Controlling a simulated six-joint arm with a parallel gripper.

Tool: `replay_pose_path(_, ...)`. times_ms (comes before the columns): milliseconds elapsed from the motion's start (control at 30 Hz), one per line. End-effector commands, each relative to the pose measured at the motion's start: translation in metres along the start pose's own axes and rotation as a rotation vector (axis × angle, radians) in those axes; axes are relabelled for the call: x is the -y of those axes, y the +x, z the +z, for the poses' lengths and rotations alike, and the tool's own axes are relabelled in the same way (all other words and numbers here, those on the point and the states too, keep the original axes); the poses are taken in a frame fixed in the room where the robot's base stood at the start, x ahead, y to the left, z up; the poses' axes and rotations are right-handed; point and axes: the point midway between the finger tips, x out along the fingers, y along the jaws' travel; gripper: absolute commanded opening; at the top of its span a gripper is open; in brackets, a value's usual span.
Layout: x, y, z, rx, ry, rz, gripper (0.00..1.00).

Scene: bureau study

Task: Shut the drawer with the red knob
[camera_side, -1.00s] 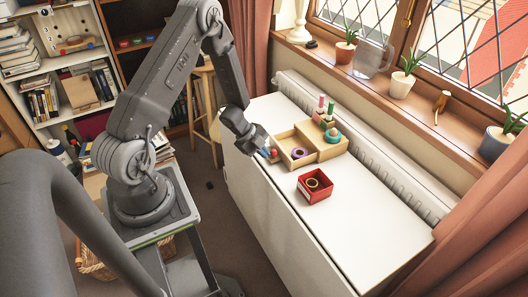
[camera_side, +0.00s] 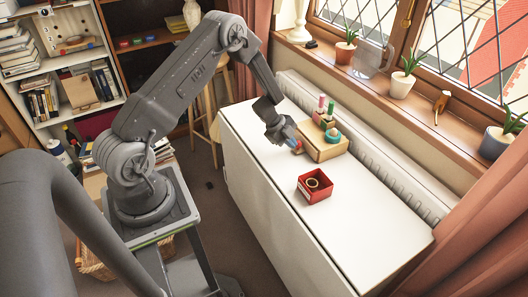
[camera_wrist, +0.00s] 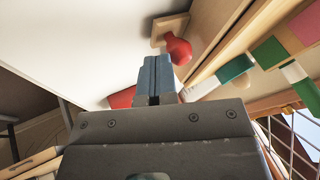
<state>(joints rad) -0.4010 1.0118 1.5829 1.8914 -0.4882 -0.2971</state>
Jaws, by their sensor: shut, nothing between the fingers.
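The wooden drawer box (camera_side: 324,148) stands on the white table near the radiator. The drawer's red knob (camera_wrist: 178,49) shows in the wrist view on a small wooden front panel (camera_wrist: 168,28). The drawer's open inside no longer shows in the side view; my gripper partly hides the front, so I cannot tell whether it is fully flush. My gripper (camera_side: 296,147) is shut and empty, right at the front of the drawer box. In the wrist view its fingertips (camera_wrist: 155,62) are beside the knob; whether they touch it is unclear.
A red open box (camera_side: 315,186) holding a ring stands on the white table (camera_side: 350,225), in front of the drawer box. Green, pink and teal items (camera_side: 325,112) stand on top of the drawer box. The radiator (camera_side: 390,165) runs behind. The table's near part is clear.

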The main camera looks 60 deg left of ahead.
Motion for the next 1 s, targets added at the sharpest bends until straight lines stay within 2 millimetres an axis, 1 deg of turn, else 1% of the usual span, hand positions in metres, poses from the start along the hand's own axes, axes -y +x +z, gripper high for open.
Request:
replay_pose_path(100, 0.005, 0.003, -0.001, 0.000, 0.000, -0.001, 0.00)
replay_pose_path(433, 0.005, 0.003, -0.001, 0.000, -0.001, -0.001, 0.00)
replay_pose_path(533, 0.002, 0.000, -0.001, 0.000, 0.000, -0.001, 0.00)
replay_pose_path(633, -0.007, -0.006, -0.002, 0.000, -0.002, 0.000, 0.00)
replay_pose_path(767, -0.026, -0.021, -0.004, 0.001, -0.006, 0.000, 0.00)
replay_pose_path(800, -0.029, -0.028, -0.004, 0.001, -0.003, -0.003, 0.00)
replay_pose_path(1000, -0.027, -0.076, -0.004, 0.001, 0.000, -0.005, 0.00)
